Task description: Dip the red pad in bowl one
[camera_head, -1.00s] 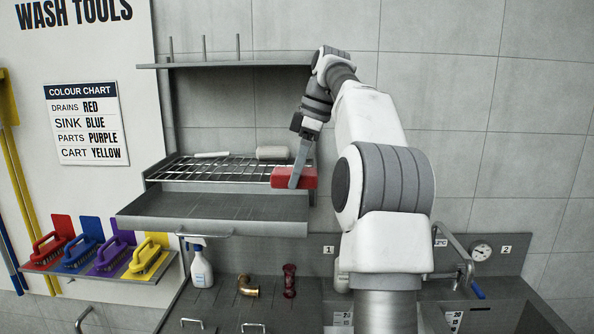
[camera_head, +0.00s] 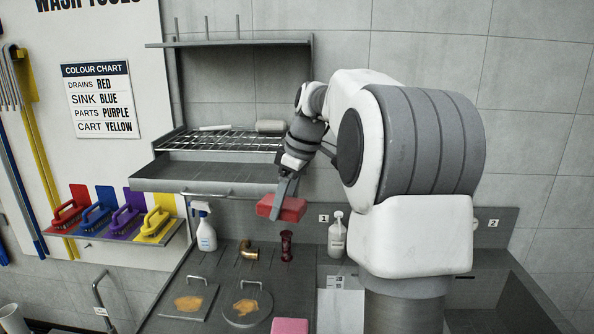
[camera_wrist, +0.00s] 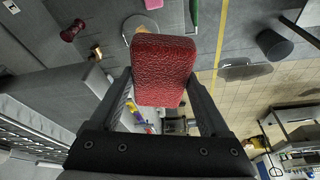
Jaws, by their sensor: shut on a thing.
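The red pad (camera_head: 291,209) is a textured block held in the air above the counter, below the drying rack. My gripper (camera_head: 284,198) is shut on it. In the wrist view the red pad (camera_wrist: 163,70) sits between both fingers of my gripper (camera_wrist: 165,92). A small plate marked 1 (camera_head: 323,218) is on the back panel to the right of the pad, and a plate marked 2 (camera_head: 493,223) is farther right. Bowl one itself is not clearly made out; my arm covers much of the area right of plate 1.
A spray bottle (camera_head: 204,226), a brass elbow (camera_head: 249,249), a dark red fitting (camera_head: 286,246) and a white bottle (camera_head: 337,236) stand along the counter. Two stained lids with handles (camera_head: 189,302) and a pink block (camera_head: 290,326) lie nearer. The wire rack (camera_head: 225,142) is above.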

